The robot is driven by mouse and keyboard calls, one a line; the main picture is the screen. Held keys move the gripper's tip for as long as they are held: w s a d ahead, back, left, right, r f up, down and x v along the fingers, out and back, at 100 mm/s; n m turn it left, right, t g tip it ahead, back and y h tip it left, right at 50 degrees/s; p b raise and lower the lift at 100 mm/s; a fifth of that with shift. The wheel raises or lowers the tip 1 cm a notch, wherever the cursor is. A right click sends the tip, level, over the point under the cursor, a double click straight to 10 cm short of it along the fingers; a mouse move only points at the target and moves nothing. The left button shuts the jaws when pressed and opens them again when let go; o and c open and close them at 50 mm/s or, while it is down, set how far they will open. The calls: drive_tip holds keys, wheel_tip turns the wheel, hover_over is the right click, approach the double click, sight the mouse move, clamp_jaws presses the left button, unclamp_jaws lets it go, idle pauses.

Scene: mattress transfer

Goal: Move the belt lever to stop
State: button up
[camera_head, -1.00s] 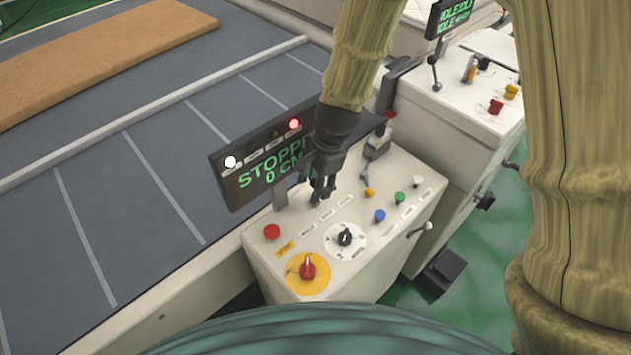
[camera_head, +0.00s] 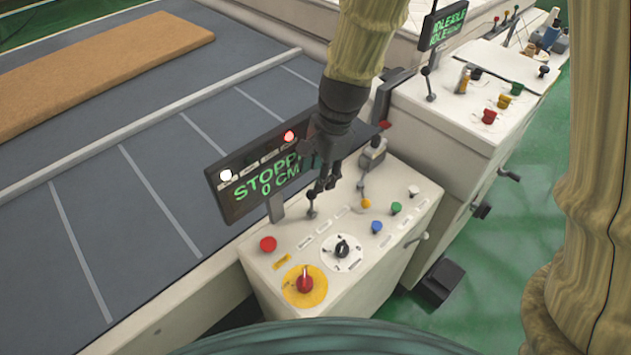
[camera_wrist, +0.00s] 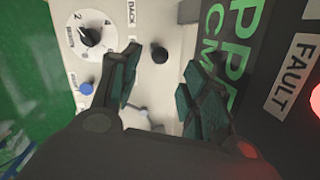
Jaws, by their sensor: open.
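The belt lever (camera_head: 311,203) is a short stick with a dark round knob on the control box top, in front of the display. In the wrist view its black knob (camera_wrist: 159,54) shows between and just beyond my fingertips, touching neither. My gripper (camera_head: 326,184) is open and empty, close behind and to the right of the lever in the head view. Its two dark green-black fingers (camera_wrist: 158,75) stand apart in the wrist view. The display (camera_head: 262,172) reads "STOPP…" and "0 CM", partly hidden by my gripper. A red lamp (camera_head: 289,136) is lit on its top edge.
The control box holds a red button (camera_head: 268,244), a red knob on a yellow disc (camera_head: 304,284), a black dial (camera_head: 342,250), and blue (camera_head: 376,227) and green (camera_head: 396,208) buttons. Another console (camera_head: 450,105) stands behind. A tan mattress (camera_head: 100,65) lies on the grey belt (camera_head: 130,170).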

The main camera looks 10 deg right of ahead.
drive_tip(key=shift+s+d+r, duration=0.1)
drive_tip(key=shift+d+r, duration=0.1)
drive_tip(key=shift+r, duration=0.75)
drive_tip(key=shift+s+d+r, duration=0.1)
drive_tip(key=shift+d+r, duration=0.05)
drive_tip(key=shift+r, duration=0.75)
